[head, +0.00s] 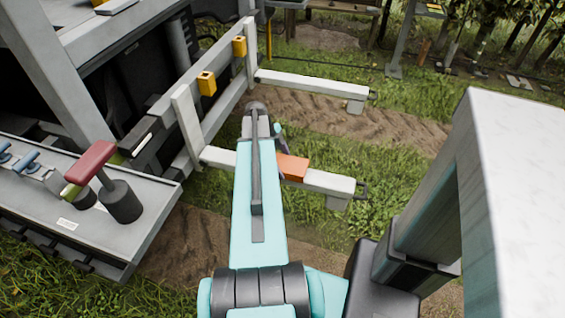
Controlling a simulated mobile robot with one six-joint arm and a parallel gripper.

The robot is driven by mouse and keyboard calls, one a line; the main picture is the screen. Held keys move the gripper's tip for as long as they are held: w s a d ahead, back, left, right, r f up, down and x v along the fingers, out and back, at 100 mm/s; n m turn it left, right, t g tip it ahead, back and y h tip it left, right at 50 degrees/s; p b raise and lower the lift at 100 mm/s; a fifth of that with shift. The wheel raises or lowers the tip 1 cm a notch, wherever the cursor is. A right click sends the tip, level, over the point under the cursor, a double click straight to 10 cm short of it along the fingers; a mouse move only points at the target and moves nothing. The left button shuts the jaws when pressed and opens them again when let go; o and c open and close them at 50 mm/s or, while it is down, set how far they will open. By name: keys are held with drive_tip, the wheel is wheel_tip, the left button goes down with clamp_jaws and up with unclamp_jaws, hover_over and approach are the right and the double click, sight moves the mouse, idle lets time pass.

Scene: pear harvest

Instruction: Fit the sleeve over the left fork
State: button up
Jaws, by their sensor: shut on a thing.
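Two pale forks reach out to the right from an upright carriage frame. The far fork (310,85) is bare. The near fork (327,181) carries the orange sleeve (293,167) at its middle, or has it right against it. I cannot tell whether the sleeve is around the fork or only in front of it. My gripper (282,172) is mostly hidden behind my own teal arm. A small dark part of it shows at the sleeve's left edge, shut on the sleeve. Which fork is the left one cannot be told from this view alone.
The carriage frame (184,112) bears two yellow blocks (207,83). A grey machine deck (150,220) with a red-topped lever (90,163) stands at the left. Grass and bare soil lie under the forks. Free room lies beyond the fork tips.

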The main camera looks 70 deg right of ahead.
drive_tip(key=shift+f+b, duration=0.45)
drive_tip(key=shift+f, duration=0.5)
drive_tip(key=o, duration=1.3)
drive_tip(key=shift+o, duration=0.5)
drive_tip(key=shift+r, duration=0.15)
drive_tip(key=shift+r+p, duration=1.75)
drive_tip(key=shift+r, duration=1.6)
